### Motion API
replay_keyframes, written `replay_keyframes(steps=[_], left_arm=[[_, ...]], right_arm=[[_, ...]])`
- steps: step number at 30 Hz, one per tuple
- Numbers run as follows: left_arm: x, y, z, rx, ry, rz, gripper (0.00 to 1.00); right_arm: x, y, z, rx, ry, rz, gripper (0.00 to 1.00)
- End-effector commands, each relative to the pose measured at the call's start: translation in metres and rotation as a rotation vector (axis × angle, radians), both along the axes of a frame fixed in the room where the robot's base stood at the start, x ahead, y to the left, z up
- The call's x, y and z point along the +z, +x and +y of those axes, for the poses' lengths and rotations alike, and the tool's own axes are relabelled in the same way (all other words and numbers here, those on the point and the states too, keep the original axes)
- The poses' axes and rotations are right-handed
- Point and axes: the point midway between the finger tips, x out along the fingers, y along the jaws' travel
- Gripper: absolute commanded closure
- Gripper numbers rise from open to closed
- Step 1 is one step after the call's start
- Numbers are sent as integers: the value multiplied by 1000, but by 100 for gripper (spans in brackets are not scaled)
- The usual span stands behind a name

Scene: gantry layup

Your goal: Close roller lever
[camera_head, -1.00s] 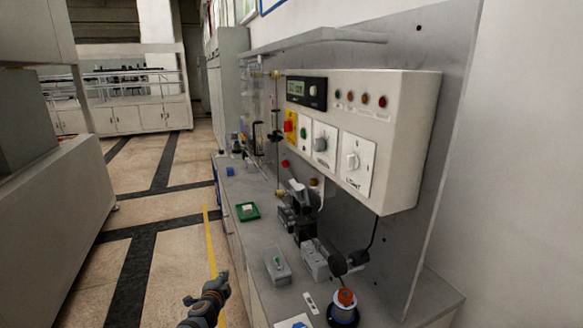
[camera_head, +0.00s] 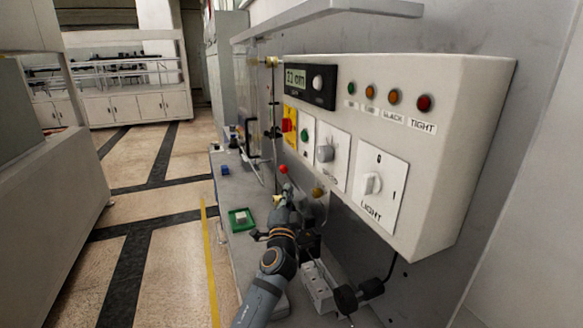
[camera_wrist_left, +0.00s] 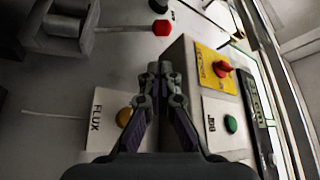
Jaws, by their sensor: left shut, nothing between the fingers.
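A lever with a red ball (camera_wrist_left: 162,27) on a thin rod shows in the left wrist view; the rod runs left to a dark and grey roller block (camera_wrist_left: 66,22). In the head view a red ball (camera_head: 283,169) stands just beyond my left gripper (camera_head: 284,192), below the control box. My left gripper also shows in the left wrist view (camera_wrist_left: 160,72), shut and empty, its tips pointing toward the red ball with a small gap in the picture. My arm hides much of the roller block in the head view. My right gripper is not in view.
The control box (camera_head: 440,180) with knobs and lamps overhangs the bench on the right. In the wrist view a yellow FLUX button (camera_wrist_left: 124,117) and a green JOG button (camera_wrist_left: 231,124) flank the fingers. The floor at left is clear.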

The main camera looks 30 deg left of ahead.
Motion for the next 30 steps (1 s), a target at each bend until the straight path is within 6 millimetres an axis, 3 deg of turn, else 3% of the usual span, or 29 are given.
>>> replay_keyframes(steps=[3, 6, 18, 30], left_arm=[[2, 5, 2, 0, 1, 0, 100], [7, 18, 7, 0, 1, 0, 100], [24, 80, 32, 0, 1, 1, 100], [26, 90, 36, 0, -1, 2, 100]], right_arm=[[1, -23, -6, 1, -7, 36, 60], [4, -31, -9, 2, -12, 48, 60], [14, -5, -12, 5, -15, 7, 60], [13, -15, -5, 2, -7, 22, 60]])
